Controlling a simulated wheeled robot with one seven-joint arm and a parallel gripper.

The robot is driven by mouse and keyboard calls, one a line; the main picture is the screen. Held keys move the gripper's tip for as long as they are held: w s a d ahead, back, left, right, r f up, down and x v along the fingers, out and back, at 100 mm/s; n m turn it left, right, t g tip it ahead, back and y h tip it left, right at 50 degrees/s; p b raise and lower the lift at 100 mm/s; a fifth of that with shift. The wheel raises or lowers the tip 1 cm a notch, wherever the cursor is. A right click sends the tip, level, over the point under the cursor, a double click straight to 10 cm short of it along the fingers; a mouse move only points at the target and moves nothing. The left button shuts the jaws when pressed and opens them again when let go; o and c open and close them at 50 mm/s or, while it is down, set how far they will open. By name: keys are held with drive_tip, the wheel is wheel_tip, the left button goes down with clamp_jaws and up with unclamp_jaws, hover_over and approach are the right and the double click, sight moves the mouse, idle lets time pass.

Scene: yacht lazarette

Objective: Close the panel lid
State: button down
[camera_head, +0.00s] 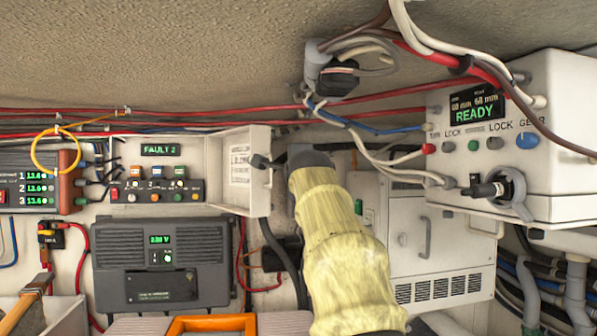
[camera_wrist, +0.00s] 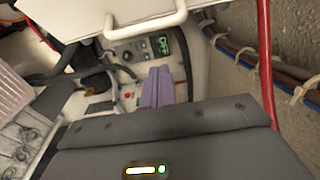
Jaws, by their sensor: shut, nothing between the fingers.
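The panel (camera_head: 155,172) with a lit "FAULT 2" display, knobs and coloured switches is on the back wall, left of centre in the head view. Its white lid (camera_head: 240,165) stands open on the panel's right side, with a printed label on its face. My arm, in a yellow sleeve, reaches up to the right of the lid, its dark end close beside it. My gripper (camera_wrist: 158,88) shows in the wrist view as purple fingers, shut and empty. In the head view the fingers are not clear, so I cannot tell whether they touch the lid.
A white cabinet (camera_head: 400,240) with a handle stands right of my arm. A white box (camera_head: 510,140) reading "READY" juts out at upper right. Red cables (camera_head: 250,113) run above the panel, and a grey charger unit (camera_head: 165,262) sits below. In the wrist view, a white handle (camera_wrist: 145,27) crosses the top.

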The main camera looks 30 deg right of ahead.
drive_tip(key=a, duration=0.3)
drive_tip(key=shift+w+a+b, duration=0.2)
drive_tip(key=shift+a+b, duration=0.1)
drive_tip(key=shift+a, duration=0.1)
drive_tip(key=shift+a, duration=0.15)
